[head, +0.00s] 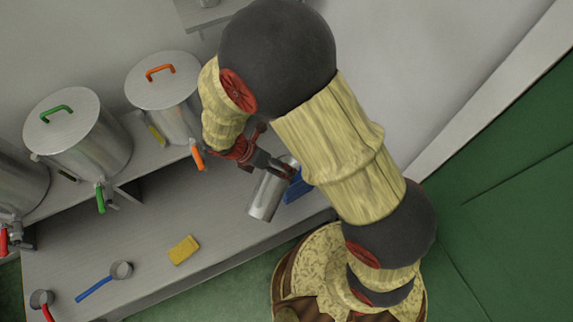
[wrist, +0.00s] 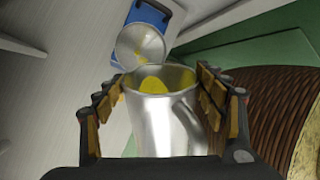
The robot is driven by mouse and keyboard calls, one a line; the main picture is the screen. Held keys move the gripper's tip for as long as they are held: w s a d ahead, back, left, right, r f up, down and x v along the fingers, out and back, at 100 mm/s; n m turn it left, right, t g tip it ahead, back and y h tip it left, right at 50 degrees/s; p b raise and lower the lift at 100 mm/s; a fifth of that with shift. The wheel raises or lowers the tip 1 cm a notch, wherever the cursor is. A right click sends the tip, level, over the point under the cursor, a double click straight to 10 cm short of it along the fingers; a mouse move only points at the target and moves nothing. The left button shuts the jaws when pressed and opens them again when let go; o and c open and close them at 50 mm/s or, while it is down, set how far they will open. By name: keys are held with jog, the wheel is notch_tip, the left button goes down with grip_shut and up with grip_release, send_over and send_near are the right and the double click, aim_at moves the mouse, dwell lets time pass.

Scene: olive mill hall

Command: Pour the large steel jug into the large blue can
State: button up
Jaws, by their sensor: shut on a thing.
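The large steel jug (head: 266,196) is in my gripper (head: 285,170), above the grey bench. In the wrist view the jug (wrist: 165,125) stands between both fingers of my gripper (wrist: 160,80), with yellow liquid showing inside its mouth. The blue can (wrist: 148,12) is just beyond the jug's rim in the wrist view. A round steel funnel-like piece (wrist: 140,42) with some yellow in it sits in front of the blue. In the head view the blue can (head: 297,188) is partly hidden behind the jug and my arm. I cannot tell whether jug and funnel touch.
Lidded steel vats with a green handle (head: 80,135) and an orange handle (head: 165,85) stand on a raised shelf at left. A yellow sponge (head: 184,250), a blue-handled ladle (head: 105,280) and a red-handled ladle (head: 42,300) lie on the bench (head: 225,235).

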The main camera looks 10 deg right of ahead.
jog(key=shift+w+f, duration=0.1)
dwell(0.7)
jog(key=shift+w+d+r+g+y+p, duration=0.2)
jog(key=shift+w+d+g+y+p, duration=0.65)
jog(key=shift+p, duration=1.85)
dwell(0.8)
jog(key=shift+w+d+n+g+p, duration=0.1)
jog(key=shift+w+n+g+p, duration=0.2)
jog(key=shift+p, duration=1.2)
